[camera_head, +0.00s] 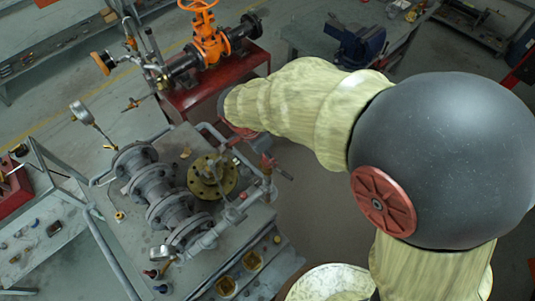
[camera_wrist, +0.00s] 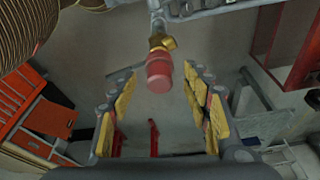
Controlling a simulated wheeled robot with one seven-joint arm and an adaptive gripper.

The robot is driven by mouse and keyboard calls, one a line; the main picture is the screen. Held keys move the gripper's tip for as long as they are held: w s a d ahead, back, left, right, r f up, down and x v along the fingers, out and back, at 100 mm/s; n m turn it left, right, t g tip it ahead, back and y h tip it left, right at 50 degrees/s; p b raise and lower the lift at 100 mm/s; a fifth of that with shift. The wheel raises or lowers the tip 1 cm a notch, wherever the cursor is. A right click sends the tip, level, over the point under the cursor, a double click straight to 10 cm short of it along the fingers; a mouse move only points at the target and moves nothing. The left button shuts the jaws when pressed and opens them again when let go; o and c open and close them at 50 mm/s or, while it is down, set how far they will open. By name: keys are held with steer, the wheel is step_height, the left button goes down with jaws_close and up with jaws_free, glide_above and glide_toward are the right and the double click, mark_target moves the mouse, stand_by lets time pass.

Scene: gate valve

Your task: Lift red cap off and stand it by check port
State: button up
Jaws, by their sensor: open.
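A red cylindrical cap (camera_wrist: 158,75) sits on a brass fitting (camera_wrist: 162,42) at the end of a grey pipe, in the wrist view. My gripper (camera_wrist: 159,88) is open, with its yellow-padded fingers on either side of the cap. I see gaps between the cap and both fingers, and nothing is held. In the head view my arm reaches over the pipe rig, and I cannot make out the fingers. I cannot surely tell the cap from other small red parts there, or which fitting is the check port.
The pipe rig has a grey flanged valve body (camera_head: 155,185), a round brass flange (camera_head: 212,177) and gauges (camera_head: 82,112). An orange gate valve (camera_head: 208,40) stands on a red stand behind. A workbench (camera_head: 40,240) with small tools is at the left.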

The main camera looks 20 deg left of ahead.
steer(key=shift+w+d+f, duration=0.1)
steer(key=shift+w+f, duration=0.05)
steer(key=shift+f, duration=0.35)
steer(key=shift+c, duration=0.5)
steer(key=c, duration=1.1)
steer(key=shift+r, duration=0.15)
step_height(320, 180, up, 9)
steer(key=shift+r+b, duration=0.1)
steer(key=shift+b, duration=0.85)
steer(key=shift+r+p, duration=1)
steer(key=shift+r, duration=1.6)
